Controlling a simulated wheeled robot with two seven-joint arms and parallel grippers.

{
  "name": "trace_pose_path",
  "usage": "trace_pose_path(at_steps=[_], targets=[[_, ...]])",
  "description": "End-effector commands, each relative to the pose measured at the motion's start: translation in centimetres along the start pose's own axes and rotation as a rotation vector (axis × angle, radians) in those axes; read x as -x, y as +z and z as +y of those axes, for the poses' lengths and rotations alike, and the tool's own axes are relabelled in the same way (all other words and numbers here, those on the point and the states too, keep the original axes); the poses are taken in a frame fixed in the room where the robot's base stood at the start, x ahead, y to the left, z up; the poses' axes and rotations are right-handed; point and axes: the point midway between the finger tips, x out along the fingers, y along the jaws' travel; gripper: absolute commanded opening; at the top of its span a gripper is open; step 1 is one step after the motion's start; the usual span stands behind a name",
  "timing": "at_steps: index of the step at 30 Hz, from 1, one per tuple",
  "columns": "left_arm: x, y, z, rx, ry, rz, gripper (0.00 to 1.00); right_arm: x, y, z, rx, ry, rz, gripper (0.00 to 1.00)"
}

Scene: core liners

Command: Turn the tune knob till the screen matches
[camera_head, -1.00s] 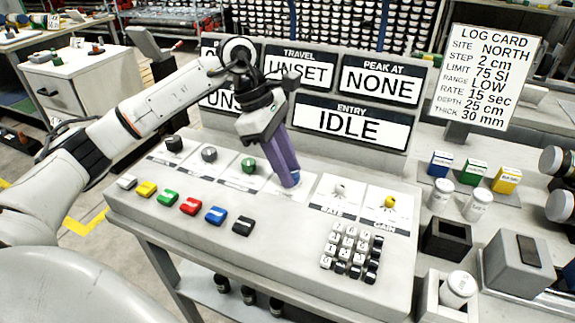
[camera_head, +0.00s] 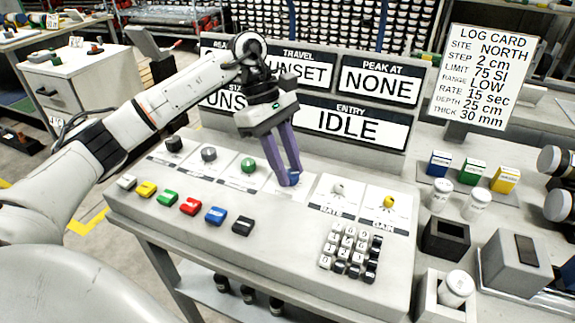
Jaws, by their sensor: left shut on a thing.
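My left gripper (camera_head: 288,181) comes down on the console with its purple fingers shut on a small blue knob (camera_head: 292,176), mostly hidden between them. The knob's printed label is hidden, so I cannot tell if it is the tune knob. In the same row stand a black knob (camera_head: 174,144), a grey knob (camera_head: 209,154), a green knob (camera_head: 248,165), a white knob (camera_head: 338,188) and a yellow knob (camera_head: 389,201). The screen panel (camera_head: 350,124) behind reads IDLE under ENTRY, NONE under PEAK AT and UNSET under TRAVEL. My arm covers part of its left side. My right gripper is out of view.
Coloured buttons (camera_head: 190,206) line the console front, with a keypad (camera_head: 350,252) at right. A log card (camera_head: 491,78) stands behind the right side. Small coloured boxes (camera_head: 473,171), white jars (camera_head: 476,205) and a black box (camera_head: 446,238) stand right of the console.

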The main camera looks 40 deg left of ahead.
Motion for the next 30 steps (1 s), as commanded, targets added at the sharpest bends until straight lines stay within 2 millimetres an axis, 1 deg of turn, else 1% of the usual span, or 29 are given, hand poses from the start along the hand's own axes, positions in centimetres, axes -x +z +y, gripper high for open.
trace_pose_path(at_steps=[3,4,7,15,19,23,30], targets=[[0.1,0.0,0.1,0.000,0.005,0.000,0.05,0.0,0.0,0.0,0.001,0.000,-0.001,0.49],[0.1,0.0,0.1,0.000,0.005,0.000,0.29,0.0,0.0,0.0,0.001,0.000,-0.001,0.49],[0.1,0.0,0.1,0.001,0.004,0.000,0.46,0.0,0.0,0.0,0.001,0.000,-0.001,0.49],[0.1,0.0,0.0,0.001,0.002,0.000,0.46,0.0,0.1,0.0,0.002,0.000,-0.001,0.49],[0.8,0.0,0.1,0.001,0.004,0.000,0.46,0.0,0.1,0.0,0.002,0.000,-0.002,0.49],[2.9,0.0,0.1,0.002,0.007,0.000,0.46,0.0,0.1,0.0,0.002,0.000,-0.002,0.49],[7.7,0.1,0.1,0.001,0.007,0.000,0.46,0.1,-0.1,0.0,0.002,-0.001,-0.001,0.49]])
